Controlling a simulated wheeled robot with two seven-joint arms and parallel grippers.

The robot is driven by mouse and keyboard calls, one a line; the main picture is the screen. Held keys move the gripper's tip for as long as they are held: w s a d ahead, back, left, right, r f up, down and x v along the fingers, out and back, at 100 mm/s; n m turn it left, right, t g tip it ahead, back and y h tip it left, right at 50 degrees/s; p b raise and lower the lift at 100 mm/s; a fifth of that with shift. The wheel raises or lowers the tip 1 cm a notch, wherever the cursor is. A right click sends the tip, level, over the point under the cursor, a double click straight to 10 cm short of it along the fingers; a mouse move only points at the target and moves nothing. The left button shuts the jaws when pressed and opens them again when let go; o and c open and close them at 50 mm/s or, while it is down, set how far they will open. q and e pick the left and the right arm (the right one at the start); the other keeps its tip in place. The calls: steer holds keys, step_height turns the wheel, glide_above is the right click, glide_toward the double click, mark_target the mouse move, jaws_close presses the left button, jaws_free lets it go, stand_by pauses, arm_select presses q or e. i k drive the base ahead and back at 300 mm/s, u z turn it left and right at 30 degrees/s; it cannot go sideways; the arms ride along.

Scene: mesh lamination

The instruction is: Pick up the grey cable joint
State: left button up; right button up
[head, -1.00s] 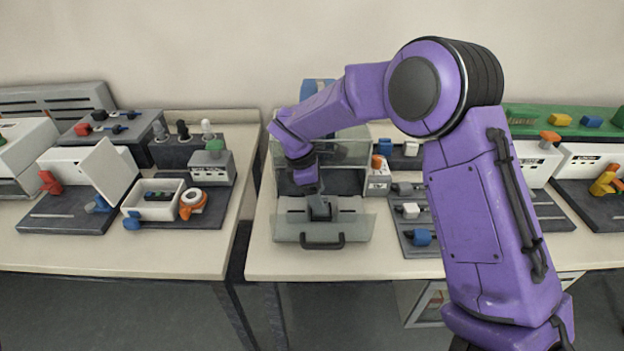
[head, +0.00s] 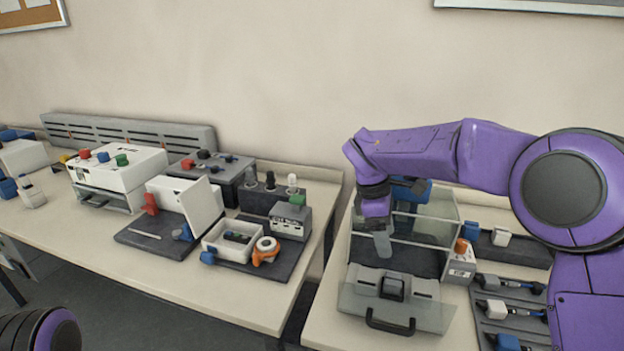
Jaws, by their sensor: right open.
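The grey cable joint (head: 489,281) lies in the top row of a grey rack (head: 480,327) at the lower right of the head view. A white joint (head: 495,309) and a blue joint (head: 508,342) lie in the rows below it. My right gripper (head: 382,245) points down above the grey box with the clear lid, to the left of the rack and apart from the joint. It is open, and I see nothing held in it. My left gripper is out of view; only a dark and purple part of my left arm shows at the lower left.
A clear-walled case (head: 425,230) stands behind the right gripper. A grey box with a black handle (head: 391,323) sits in front of it. A small white box with an orange knob (head: 459,265) stands left of the rack. A gap separates this table from the left table (head: 190,285).

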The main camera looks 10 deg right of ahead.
mark_target(489, 282)
steer(key=k, duration=1)
